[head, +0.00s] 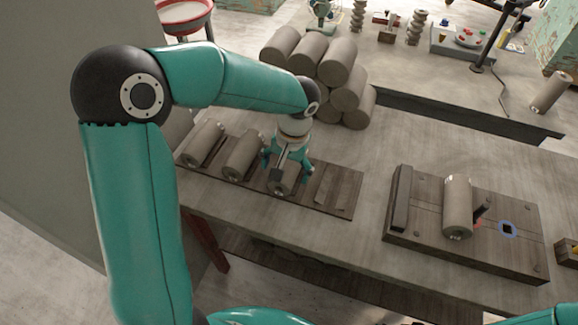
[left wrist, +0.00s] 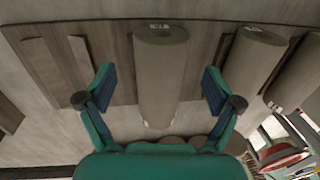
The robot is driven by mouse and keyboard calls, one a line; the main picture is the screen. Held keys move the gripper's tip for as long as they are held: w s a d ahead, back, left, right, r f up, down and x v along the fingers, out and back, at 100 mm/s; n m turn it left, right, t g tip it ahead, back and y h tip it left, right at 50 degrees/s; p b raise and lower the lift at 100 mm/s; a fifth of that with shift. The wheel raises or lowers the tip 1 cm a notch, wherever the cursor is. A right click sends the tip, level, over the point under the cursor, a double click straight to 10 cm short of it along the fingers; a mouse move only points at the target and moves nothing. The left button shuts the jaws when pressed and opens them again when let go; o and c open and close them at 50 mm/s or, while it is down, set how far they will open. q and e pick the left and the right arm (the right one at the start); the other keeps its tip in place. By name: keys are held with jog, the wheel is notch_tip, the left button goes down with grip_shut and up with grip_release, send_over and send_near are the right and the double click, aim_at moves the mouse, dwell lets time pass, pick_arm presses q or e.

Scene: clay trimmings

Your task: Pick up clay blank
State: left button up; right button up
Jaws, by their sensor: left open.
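Several grey clay blanks lie on a dark wooden rack board (head: 336,192) at the left of the bench. One blank (head: 207,141) is at the far left and another (head: 242,155) beside it. A third blank (head: 282,184) is under my left gripper (head: 286,160), which partly hides it. In the left wrist view this blank (left wrist: 160,75) runs between the two spread fingers of my left gripper (left wrist: 158,90), with a gap on each side. The gripper is open and holds nothing. My right gripper is not in view.
Stacked clay cylinders (head: 336,62) stand behind my left gripper. A dark slot (head: 470,113) crosses the bench. Bare bench shows between the boards.

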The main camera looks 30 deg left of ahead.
pick_arm(q)
jog(key=f, duration=0.3)
jog(key=shift+s+a+f, duration=0.1)
jog(key=shift+a+f, duration=0.1)
jog(key=shift+f, duration=0.05)
jog(key=c, duration=1.6)
jog(key=shift+r, duration=0.1)
grip_shut()
jog(key=shift+r, duration=0.1)
